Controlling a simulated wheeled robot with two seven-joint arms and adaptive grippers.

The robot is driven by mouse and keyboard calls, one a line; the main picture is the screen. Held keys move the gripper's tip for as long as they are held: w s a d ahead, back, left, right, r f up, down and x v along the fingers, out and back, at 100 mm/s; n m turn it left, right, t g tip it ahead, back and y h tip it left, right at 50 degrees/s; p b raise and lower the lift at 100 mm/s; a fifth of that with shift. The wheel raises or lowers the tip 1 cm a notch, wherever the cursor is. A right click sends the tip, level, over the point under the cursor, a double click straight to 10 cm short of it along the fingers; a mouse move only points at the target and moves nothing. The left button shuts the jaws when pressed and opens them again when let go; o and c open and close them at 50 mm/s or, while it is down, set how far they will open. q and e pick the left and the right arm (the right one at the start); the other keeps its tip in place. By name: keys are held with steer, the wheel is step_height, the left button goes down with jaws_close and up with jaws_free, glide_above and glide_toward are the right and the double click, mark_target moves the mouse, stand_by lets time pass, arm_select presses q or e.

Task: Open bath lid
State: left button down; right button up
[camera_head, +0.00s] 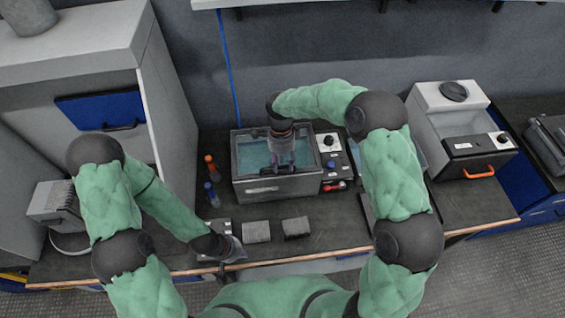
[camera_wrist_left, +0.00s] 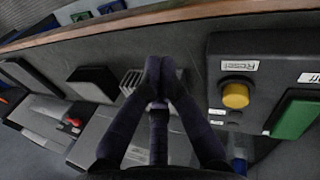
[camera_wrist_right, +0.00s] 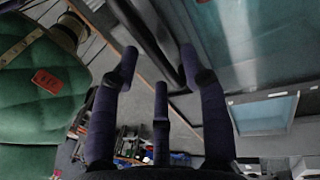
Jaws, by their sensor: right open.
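The bath (camera_head: 245,183) is a grey box on the bench with blue-green liquid showing in its top. It has a clear glass-like lid (camera_wrist_right: 225,40), which looks down over the bath. My right gripper (camera_head: 282,165) is over the bath's top. In the right wrist view my right gripper (camera_wrist_right: 158,55) is open, with a dark bar (camera_wrist_right: 146,30) along the lid's edge between its fingers. I cannot tell whether the fingers touch it. My left gripper (camera_head: 236,250) is low at the bench's front edge, away from the bath. In the left wrist view its fingertips (camera_wrist_left: 160,66) are together, with nothing visible between them.
A control panel (camera_head: 332,160) with knobs stands right of the bath. Dark blocks (camera_head: 256,232) lie in front. A yellow button (camera_wrist_left: 236,94) is near my left gripper. A white device (camera_head: 455,115) stands at right.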

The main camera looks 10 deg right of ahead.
jaws_close()
arm_select(q)
steer(key=shift+r, duration=0.1)
arm_select(e)
steer(key=shift+r, duration=0.1)
